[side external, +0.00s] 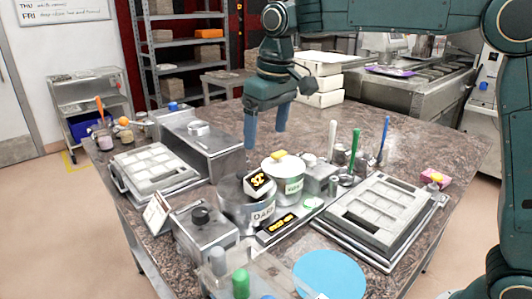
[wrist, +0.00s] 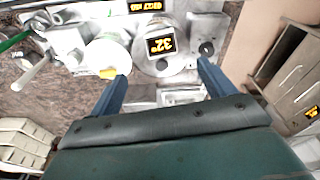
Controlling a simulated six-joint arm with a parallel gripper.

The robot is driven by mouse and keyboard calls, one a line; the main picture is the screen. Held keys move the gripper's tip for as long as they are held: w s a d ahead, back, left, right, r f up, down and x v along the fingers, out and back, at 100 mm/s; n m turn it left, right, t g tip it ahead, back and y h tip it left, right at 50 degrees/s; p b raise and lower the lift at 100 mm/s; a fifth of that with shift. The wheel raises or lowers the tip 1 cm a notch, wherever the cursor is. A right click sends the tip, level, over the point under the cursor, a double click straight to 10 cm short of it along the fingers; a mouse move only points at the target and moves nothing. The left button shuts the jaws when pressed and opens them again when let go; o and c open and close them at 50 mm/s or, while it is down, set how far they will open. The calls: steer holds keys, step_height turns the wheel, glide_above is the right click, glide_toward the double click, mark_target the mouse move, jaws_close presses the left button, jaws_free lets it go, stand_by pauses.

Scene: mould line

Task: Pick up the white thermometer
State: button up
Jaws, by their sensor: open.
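A slim white upright stick (side external: 332,140), perhaps the white thermometer, stands among the tools right of the pots; I cannot make out its kind for certain. It also shows at the left of the wrist view (wrist: 31,73). A green stick (side external: 354,146) and a blue stick (side external: 384,138) stand to its right. My gripper (side external: 265,142) is open and empty, fingers pointing down, above the table and behind the pots. It is left of the white stick and apart from it. Its two blue fingers also show in the wrist view (wrist: 162,72).
Two pots marked DARK (side external: 262,214) and white (side external: 294,187) stand below my gripper; a display reading 32 (side external: 258,182) sits at the dark pot. Grey moulds lie left (side external: 152,170) and right (side external: 372,213). The table's back right (side external: 430,125) is clear.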

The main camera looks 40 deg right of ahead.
glide_above(259, 180)
steer(key=shift+s+d+f, duration=0.1)
steer(key=shift+s+f, duration=0.05)
steer(key=shift+f, duration=1.25)
steer(key=shift+s+a+f, duration=0.1)
steer(key=shift+s+f, duration=0.05)
steer(key=shift+f, duration=1.2)
steer(key=shift+s+d+f, duration=0.1)
steer(key=shift+s+f, duration=0.05)
steer(key=shift+f, duration=1.25)
steer(key=shift+f, duration=0.1)
steer(key=shift+w+f, duration=0.25)
steer(key=shift+f, duration=1)
steer(key=shift+w+f, duration=0.2)
steer(key=shift+f, duration=1.05)
steer(key=c, duration=1.2)
steer(key=shift+o, duration=0.2)
steer(key=shift+r, duration=0.1)
step_height(259, 180, up, 20)
